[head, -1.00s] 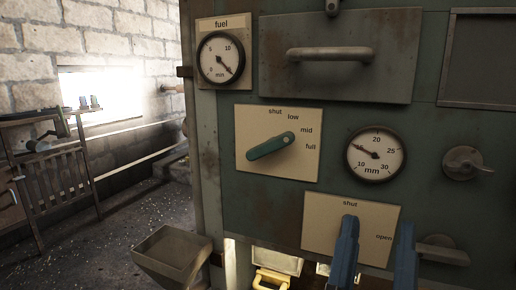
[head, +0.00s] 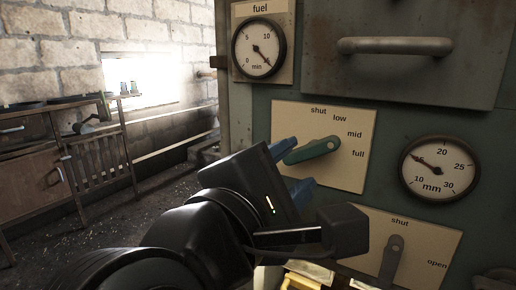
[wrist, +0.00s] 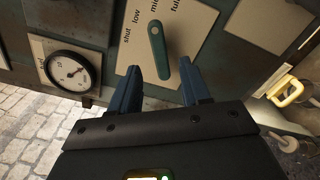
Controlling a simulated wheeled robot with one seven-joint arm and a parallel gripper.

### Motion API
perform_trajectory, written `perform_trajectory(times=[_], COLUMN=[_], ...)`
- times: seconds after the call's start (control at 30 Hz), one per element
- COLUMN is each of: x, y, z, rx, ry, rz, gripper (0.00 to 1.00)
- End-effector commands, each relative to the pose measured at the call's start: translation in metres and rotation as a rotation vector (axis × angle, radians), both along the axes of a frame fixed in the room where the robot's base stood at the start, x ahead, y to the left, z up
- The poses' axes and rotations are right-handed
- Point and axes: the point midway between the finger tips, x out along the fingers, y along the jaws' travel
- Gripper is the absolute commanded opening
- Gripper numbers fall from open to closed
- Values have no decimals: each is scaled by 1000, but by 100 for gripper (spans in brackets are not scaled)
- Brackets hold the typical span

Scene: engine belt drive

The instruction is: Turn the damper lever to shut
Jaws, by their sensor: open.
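A green lever (head: 313,151) sits on a cream plate marked shut, low, mid and full. Its dotted end points up and right, about at mid; the other end slopes down and left. It also shows in the wrist view (wrist: 159,60). My gripper (head: 295,167) is open, its blue fingers on either side of the lever's lower end. In the wrist view my gripper (wrist: 161,82) has that end between the fingertips; I cannot tell whether they touch it. A grey lever (head: 392,258) on the shut/open plate (head: 430,250) points up, close to shut. My arm hides that plate's left part.
The fuel gauge (head: 258,48) is above left and an mm gauge (head: 438,168) is to the right. A wide bar handle (head: 395,46) sticks out above. A yellow handle (wrist: 290,94) shows low on the panel. The floor at left is open before a wooden bench (head: 40,175).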

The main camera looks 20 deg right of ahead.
Motion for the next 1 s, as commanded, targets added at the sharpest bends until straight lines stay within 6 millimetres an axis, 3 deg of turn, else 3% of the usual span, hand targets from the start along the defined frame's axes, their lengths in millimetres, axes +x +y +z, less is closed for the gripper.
perform_trajectory(times=[0.3,0.7,1.0], x=[26,32,32], y=[-37,-45,-45], z=[1,0,0], rx=[-2,-3,-3], ry=[2,1,1], rz=[-3,-1,-1], gripper=[47,47,20])
